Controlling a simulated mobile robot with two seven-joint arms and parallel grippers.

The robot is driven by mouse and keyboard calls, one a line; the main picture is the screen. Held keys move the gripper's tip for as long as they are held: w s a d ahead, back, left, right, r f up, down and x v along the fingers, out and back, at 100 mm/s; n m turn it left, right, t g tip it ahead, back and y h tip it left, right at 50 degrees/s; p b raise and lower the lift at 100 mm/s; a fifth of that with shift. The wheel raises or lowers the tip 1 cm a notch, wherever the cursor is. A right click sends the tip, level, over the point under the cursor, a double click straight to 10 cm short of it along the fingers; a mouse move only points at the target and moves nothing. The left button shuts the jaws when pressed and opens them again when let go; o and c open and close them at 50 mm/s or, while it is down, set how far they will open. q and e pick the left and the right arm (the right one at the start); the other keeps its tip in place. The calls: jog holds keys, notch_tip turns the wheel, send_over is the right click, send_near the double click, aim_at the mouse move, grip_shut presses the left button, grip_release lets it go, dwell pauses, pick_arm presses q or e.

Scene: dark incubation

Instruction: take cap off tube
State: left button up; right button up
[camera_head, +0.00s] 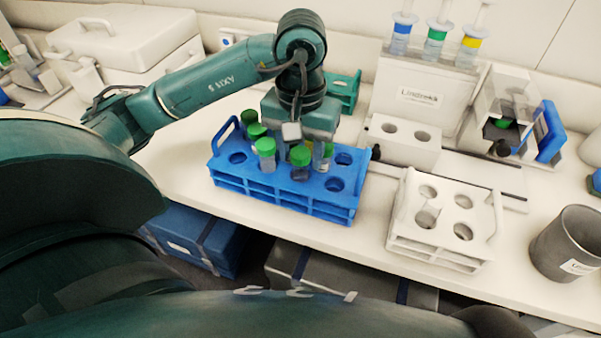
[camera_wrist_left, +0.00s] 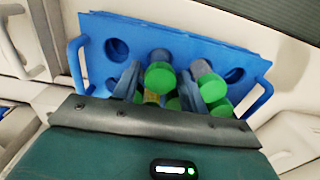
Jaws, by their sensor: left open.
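A blue rack (camera_head: 285,203) stands on the bench and holds several clear tubes with green caps. One green-capped tube (camera_head: 300,160) stands near the rack's middle, and others, such as this green cap (camera_head: 265,146), stand to its left. My left gripper (camera_head: 300,150) points down over the rack, among the tubes. In the left wrist view my left gripper (camera_wrist_left: 158,88) is open, with a green-capped tube (camera_wrist_left: 160,76) between or just beyond its fingers. I cannot tell whether a finger touches it. More green caps (camera_wrist_left: 212,88) crowd beside the right finger. My right gripper is not in view.
A teal rack (camera_head: 343,90) stands behind my gripper. A white device (camera_head: 405,140) sits at the back right. Clear bench lies left of the blue rack.

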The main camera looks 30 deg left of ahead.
aim_at(300, 176)
pick_arm(q)
jog(key=shift+f, duration=1.25)
grip_shut()
